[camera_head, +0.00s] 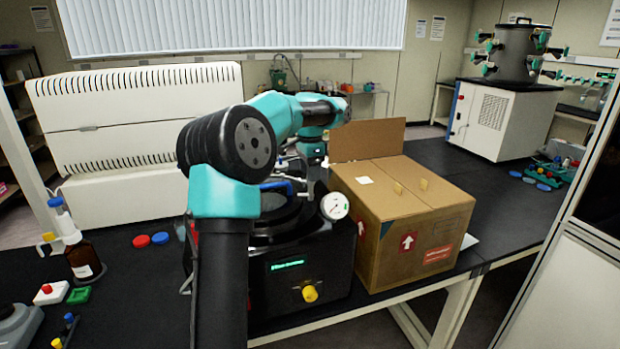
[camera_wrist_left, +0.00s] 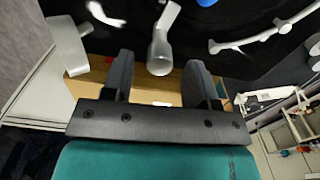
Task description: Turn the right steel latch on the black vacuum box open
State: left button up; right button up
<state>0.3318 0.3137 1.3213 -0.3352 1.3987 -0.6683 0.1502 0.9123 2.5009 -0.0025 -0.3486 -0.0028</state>
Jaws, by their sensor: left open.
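The black vacuum box (camera_head: 330,262) stands on the bench, with a round dial gauge (camera_head: 334,206), a green display and a yellow knob on its front. My left arm crosses in front of it and hides its left part. My left gripper (camera_head: 313,160) points down over the box's right rear side, partly hidden. In the left wrist view the gripper (camera_wrist_left: 160,66) is open, and a steel latch (camera_wrist_left: 161,50) with a rounded end shows between its two dark fingers, with gaps visible on both sides. The right gripper is not in view.
A cardboard box (camera_head: 410,235) with a raised flap stands close to the vacuum box's right side. A curved steel handle (camera_wrist_left: 265,36) shows in the wrist view. The bench at far right has free room.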

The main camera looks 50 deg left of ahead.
pick_arm(q)
jog(key=shift+f, duration=1.25)
jog(key=shift+c, duration=0.5)
jog(key=c, duration=0.8)
